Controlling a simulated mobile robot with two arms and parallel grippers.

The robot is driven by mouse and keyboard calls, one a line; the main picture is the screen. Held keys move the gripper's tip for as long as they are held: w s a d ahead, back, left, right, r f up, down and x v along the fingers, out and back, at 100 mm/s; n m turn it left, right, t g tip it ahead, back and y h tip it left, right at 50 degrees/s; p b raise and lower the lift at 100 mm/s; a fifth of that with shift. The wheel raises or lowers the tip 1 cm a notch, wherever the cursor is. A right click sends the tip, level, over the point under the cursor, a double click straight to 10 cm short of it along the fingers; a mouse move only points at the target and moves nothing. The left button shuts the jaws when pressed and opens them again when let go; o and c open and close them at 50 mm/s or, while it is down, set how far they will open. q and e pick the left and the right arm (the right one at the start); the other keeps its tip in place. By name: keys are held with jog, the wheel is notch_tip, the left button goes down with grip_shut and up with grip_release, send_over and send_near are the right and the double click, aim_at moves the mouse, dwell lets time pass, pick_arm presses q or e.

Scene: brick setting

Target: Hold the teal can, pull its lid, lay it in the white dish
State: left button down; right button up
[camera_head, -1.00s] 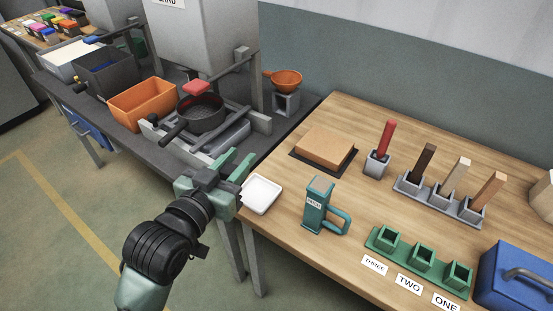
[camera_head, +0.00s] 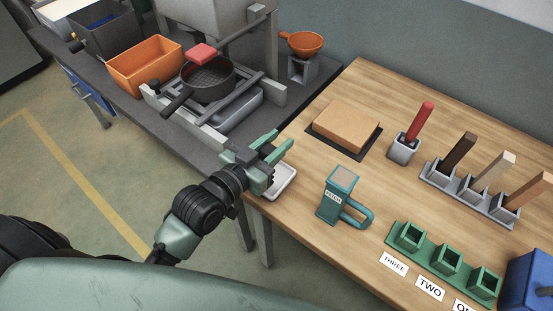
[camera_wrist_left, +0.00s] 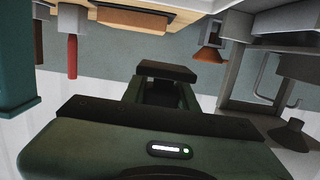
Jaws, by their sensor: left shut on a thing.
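The teal can (camera_head: 336,200) stands upright on the wooden table, with a loop handle on its right side, a white label and a tan top face. The white dish (camera_head: 287,186) lies to its left at the table edge, partly hidden by my left gripper. My left gripper (camera_head: 272,145) is over the dish's far left side, apart from the can. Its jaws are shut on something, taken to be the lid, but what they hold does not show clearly. The left wrist view shows the dark gripper parts close up. My right gripper is not in view.
A tan block on a dark mat (camera_head: 346,127), a red stick in a grey holder (camera_head: 404,150) and a grey rack (camera_head: 465,195) stand behind the can. A green rack (camera_head: 445,262) is at front right. A dark pan (camera_head: 208,82) is on the left bench.

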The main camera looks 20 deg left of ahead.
pick_arm(q)
jog(key=shift+f, duration=0.9)
notch_tip(320, 180, down, 4)
jog(key=shift+r, duration=0.25)
jog(key=shift+f, duration=0.45)
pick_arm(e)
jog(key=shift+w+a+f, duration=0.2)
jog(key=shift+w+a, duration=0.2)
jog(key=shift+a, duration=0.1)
pick_arm(q)
jog(key=shift+f+b, duration=0.4)
jog(key=shift+f, duration=0.15)
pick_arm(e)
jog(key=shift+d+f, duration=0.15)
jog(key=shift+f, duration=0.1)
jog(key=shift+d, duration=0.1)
pick_arm(q)
jog(key=c, duration=1.1)
grip_release()
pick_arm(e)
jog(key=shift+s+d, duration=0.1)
